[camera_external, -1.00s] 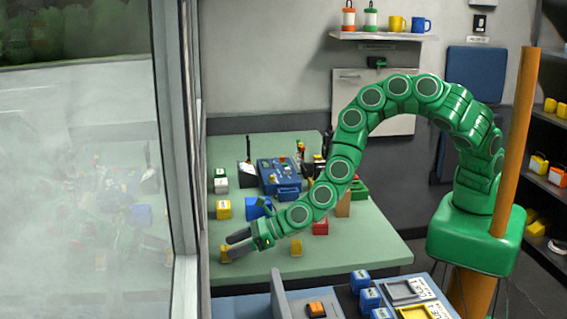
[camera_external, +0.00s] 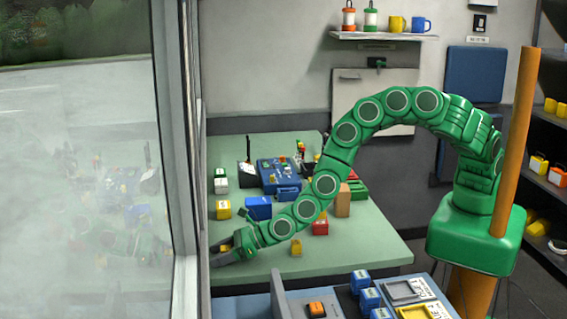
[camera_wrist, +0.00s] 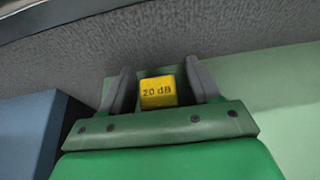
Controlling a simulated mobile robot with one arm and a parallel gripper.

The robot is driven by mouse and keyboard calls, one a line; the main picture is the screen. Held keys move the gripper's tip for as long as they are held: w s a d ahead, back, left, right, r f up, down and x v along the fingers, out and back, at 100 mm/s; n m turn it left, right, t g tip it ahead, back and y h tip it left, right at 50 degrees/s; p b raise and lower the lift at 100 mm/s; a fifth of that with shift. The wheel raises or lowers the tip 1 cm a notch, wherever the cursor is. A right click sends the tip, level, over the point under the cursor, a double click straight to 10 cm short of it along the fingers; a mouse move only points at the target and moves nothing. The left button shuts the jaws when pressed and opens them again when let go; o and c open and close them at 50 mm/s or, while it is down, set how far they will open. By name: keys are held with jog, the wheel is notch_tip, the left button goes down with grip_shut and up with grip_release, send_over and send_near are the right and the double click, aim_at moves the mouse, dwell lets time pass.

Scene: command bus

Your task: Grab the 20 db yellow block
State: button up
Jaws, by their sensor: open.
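The yellow block marked "20 dB" (camera_wrist: 158,93) shows in the wrist view, between the two grey fingers of my gripper (camera_wrist: 160,85). The fingers stand apart, with a gap visible on each side of the block. In the external view my gripper (camera_external: 222,255) is low at the front left of the green table (camera_external: 345,260), close to the window frame. The 20 dB block cannot be made out there; my gripper seems to hide it.
Another small yellow block (camera_external: 296,248) stands right of my gripper. A larger yellow block (camera_external: 223,209), a blue block (camera_external: 258,207) and a red block (camera_external: 320,226) are farther back. A blue surface (camera_wrist: 35,135) lies at left in the wrist view. The window frame (camera_external: 182,150) rises at left.

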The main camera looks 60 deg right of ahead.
jog(key=c, duration=1)
jog(key=shift+r, duration=0.1)
jog(key=shift+c, duration=0.2)
